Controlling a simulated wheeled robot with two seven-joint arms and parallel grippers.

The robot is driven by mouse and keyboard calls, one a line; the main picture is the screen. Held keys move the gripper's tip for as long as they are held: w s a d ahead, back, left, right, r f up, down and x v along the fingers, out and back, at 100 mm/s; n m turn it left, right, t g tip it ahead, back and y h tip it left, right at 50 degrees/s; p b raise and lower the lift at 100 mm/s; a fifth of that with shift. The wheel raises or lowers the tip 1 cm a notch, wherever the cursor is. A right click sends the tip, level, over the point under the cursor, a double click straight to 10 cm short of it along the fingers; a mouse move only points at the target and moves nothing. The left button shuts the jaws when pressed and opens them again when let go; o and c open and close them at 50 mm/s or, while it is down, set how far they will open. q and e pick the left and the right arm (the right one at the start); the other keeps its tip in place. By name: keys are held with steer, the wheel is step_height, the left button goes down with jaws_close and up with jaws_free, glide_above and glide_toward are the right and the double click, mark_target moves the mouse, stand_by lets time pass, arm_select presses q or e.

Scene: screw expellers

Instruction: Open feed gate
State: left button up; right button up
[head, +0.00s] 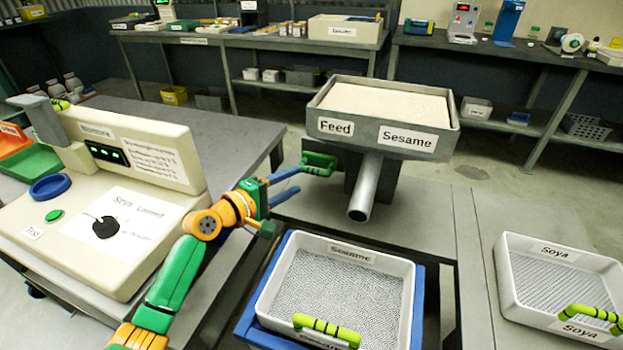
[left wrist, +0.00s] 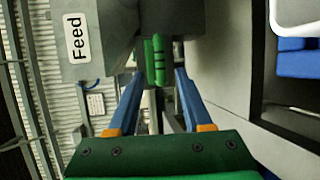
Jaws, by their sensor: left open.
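The feed hopper (head: 335,127) is a grey box with "Feed" and "Sesame" labels, filled with pale sesame. A green feed gate handle (head: 319,160) sticks out at its lower left, beside the metal spout (head: 365,188). My left gripper (head: 299,181) is open, its blue fingers pointing at the handle from the left and slightly below. In the left wrist view the banded green handle (left wrist: 155,62) appears in line with the gap between the open fingertips (left wrist: 157,75). I see no grip on it; the exact distance is hard to tell. My right gripper is not in view.
A white sesame sieve tray (head: 411,300) in a blue frame (head: 247,318) stands below the spout. A soya tray (head: 504,270) is at right. A cream machine (head: 150,215) with a screen stands at left. Shelves line the back.

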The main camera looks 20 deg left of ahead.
mark_target(311, 173)
arm_select(q)
steer(key=x, duration=0.5)
steer(key=shift+w+d+b, duration=0.1)
steer(key=shift+b, duration=0.3)
jaws_close()
stand_by(0.9)
